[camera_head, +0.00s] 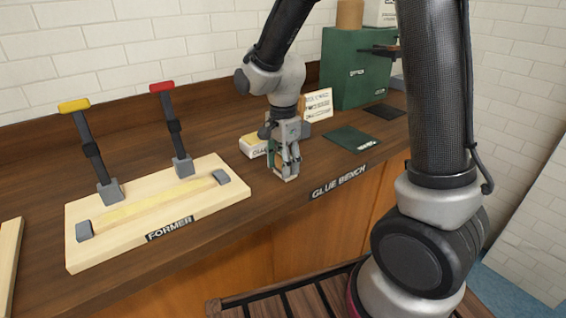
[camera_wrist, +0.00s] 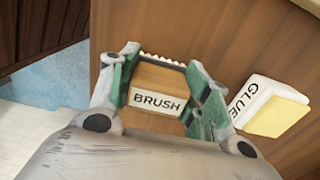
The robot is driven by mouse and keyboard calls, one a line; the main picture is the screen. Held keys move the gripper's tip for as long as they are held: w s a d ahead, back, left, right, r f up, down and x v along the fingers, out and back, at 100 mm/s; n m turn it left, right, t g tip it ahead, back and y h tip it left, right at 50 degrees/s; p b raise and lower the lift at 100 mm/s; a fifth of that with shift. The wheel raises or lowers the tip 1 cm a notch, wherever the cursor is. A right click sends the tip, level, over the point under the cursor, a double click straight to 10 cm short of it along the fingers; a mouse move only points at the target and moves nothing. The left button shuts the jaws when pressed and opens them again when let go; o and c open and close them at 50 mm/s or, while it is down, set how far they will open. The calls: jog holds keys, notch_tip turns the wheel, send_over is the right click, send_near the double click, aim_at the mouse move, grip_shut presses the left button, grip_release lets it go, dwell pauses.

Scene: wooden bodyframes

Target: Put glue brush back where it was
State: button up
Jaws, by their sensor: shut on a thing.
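The glue brush (camera_wrist: 158,102) is a wooden block labelled BRUSH with a pale toothed edge, seen between the fingers in the wrist view. My gripper (camera_wrist: 160,82) is shut on it, with one green-padded finger on each side. In the head view my gripper (camera_head: 287,172) points down near the front edge of the glue bench, and the brush is mostly hidden by the fingers. I cannot tell whether the brush touches the bench top.
A glue box (camera_head: 253,146) with a yellow top stands just left of my gripper. The former (camera_head: 85,210), with two upright clamps, lies farther left. A dark green mat (camera_head: 350,138), a small sign (camera_head: 319,104) and a green cabinet (camera_head: 352,62) are to the right and behind.

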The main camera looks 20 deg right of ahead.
jog(key=o, duration=1)
jog(key=shift+f, duration=0.1)
notch_tip(320, 180, up, 12)
jog(key=s+d+r+n+t, duration=0.1)
jog(key=s+d+r+n, duration=0.1)
jog(key=s+d+n, duration=0.2)
jog(key=s+d+r+n+t, duration=0.1)
jog(key=s+d+n+t, duration=0.1)
jog(key=s+d+n, duration=0.3)
jog(key=s+d+r+n+t, duration=0.1)
jog(key=s+d+r+n, duration=0.1)
jog(key=s+d+n, duration=0.3)
jog(key=shift+s+d+r, duration=0.1)
jog(key=shift+s+d, duration=0.15)
jog(key=shift+s, duration=0.55)
jog(key=shift+s+d+r, duration=0.15)
jog(key=shift+s+d, duration=0.15)
jog(key=shift+s, duration=0.5)
jog(key=shift+s+d+r, duration=0.1)
jog(key=shift+s+d, duration=0.15)
jog(key=shift+s, duration=0.55)
